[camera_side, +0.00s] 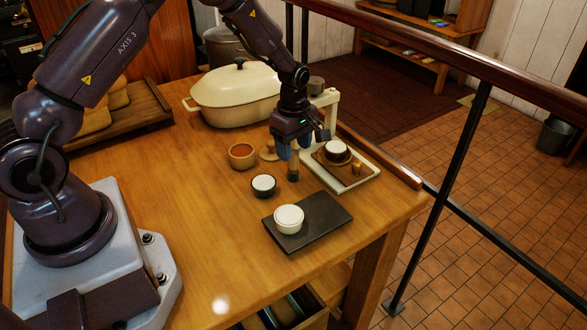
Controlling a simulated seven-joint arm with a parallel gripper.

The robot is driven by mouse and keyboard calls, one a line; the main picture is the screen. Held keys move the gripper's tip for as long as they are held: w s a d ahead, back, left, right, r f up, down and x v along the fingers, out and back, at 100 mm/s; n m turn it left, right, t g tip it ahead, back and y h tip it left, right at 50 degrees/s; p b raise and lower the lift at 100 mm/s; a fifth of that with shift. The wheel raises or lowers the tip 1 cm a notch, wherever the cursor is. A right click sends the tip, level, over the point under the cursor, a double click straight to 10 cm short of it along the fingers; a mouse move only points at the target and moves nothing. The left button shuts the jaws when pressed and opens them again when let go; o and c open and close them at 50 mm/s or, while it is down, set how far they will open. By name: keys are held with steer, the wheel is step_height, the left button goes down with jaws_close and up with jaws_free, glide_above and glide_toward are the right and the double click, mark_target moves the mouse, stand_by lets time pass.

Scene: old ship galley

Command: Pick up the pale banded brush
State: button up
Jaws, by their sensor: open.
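My gripper (303,146) points down over the table, right of centre, with its jaws apart. Just below it stands a small upright object (293,170), brown below with a paler part above. It seems to be the brush, but its bands are too small to make out. Its upper end is close to the jaws and partly hidden by them. I cannot tell whether it lies between the fingers or touches one.
A pale-rimmed tray (369,186) holds another cup (337,151). A cream casserole (235,98) stands behind. The front table is clear.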

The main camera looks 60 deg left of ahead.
mark_target(293, 152)
step_height(293, 152, down, 3)
steer(key=shift+f, duration=0.15)
steer(key=shift+c, duration=0.5)
steer(key=c, duration=0.9)
